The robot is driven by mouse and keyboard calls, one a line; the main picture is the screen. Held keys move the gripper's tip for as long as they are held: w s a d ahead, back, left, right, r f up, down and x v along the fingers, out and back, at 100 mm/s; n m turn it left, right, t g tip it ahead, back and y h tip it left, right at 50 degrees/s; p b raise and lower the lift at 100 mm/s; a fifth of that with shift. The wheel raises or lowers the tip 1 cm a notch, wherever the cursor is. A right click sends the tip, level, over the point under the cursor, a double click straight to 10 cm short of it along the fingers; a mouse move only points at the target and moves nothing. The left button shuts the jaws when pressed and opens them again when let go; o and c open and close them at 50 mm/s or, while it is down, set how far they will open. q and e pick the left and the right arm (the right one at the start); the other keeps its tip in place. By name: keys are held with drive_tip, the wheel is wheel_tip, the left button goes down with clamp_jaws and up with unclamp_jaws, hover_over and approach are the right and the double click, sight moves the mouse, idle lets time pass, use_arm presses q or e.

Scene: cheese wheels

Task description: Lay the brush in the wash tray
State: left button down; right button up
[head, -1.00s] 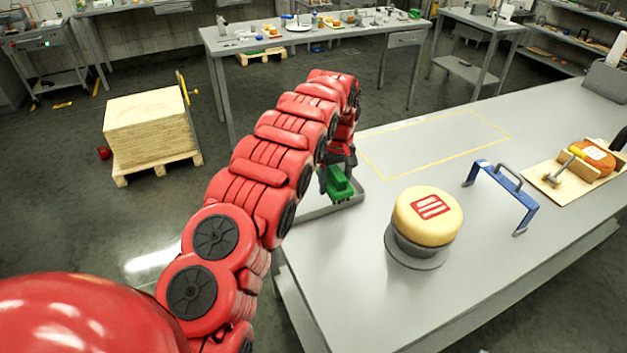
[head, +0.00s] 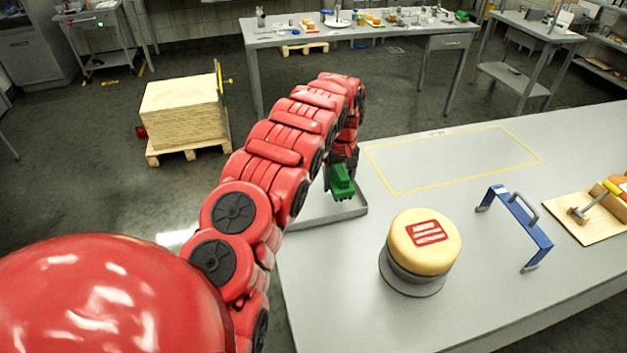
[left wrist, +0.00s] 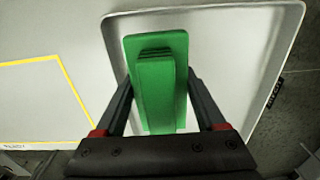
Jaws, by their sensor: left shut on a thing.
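The green brush (head: 341,184) is held by my left gripper (head: 338,172) over the wash tray (head: 345,213), a shallow grey tray at the table's left end. In the left wrist view the brush (left wrist: 157,85) sits between the two dark fingers of my left gripper (left wrist: 160,100), with the pale tray floor (left wrist: 222,55) behind it. The tray's rim shows around it. I cannot tell whether the brush touches the tray floor. My arm hides part of the tray in the head view. My right gripper is not in view.
A yellow cheese wheel (head: 420,240) on a grey round stand is right of the tray. A blue arch-shaped frame (head: 525,225) and a wooden board (head: 590,215) with a tool stand further right. A yellow-outlined area (head: 455,158) behind is empty.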

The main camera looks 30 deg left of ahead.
use_arm(q)
drive_tip(key=p, duration=0.2)
hover_over(313, 193)
drive_tip(key=shift+f, duration=0.4)
wheel_tip(313, 193, down, 3)
drive_tip(key=shift+r+p, duration=0.15)
drive_tip(key=shift+p, duration=0.35)
drive_tip(key=shift+f, duration=0.45)
drive_tip(key=shift+c, duration=2.1)
unclamp_jaws()
drive_tip(key=shift+f, duration=0.1)
drive_tip(key=o, duration=0.4)
